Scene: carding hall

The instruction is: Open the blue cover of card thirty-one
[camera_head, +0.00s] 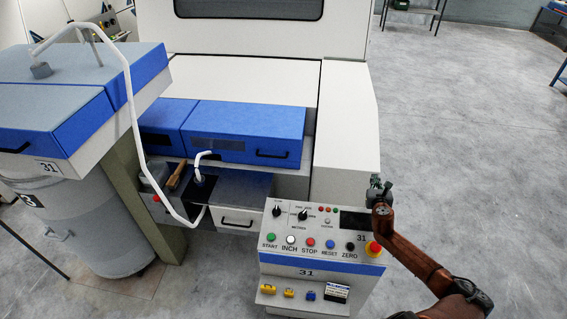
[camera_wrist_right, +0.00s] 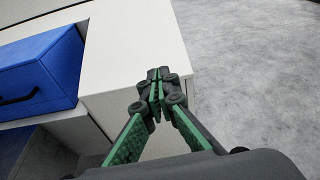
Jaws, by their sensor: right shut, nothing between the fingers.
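The blue cover (camera_head: 245,122) lies across the front of the pale card machine and looks closed. A black bar handle (camera_head: 271,154) is on its front face, toward the right end. In the right wrist view the cover (camera_wrist_right: 40,70) is at the left, with part of its black handle (camera_wrist_right: 18,99). My right gripper (camera_head: 379,190) is to the right of the cover, above the control panel's right corner, apart from the handle. In the right wrist view its fingertips (camera_wrist_right: 156,78) meet, with nothing between them. My left gripper is out of view.
A control panel (camera_head: 281,226) marked 31 with buttons and a red stop knob (camera_head: 373,249) stands below my right gripper. A white pipe (camera_head: 130,95) arches at the left beside a blue-topped unit (camera_head: 140,68) marked 31. Grey floor (camera_head: 460,120) on the right is clear.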

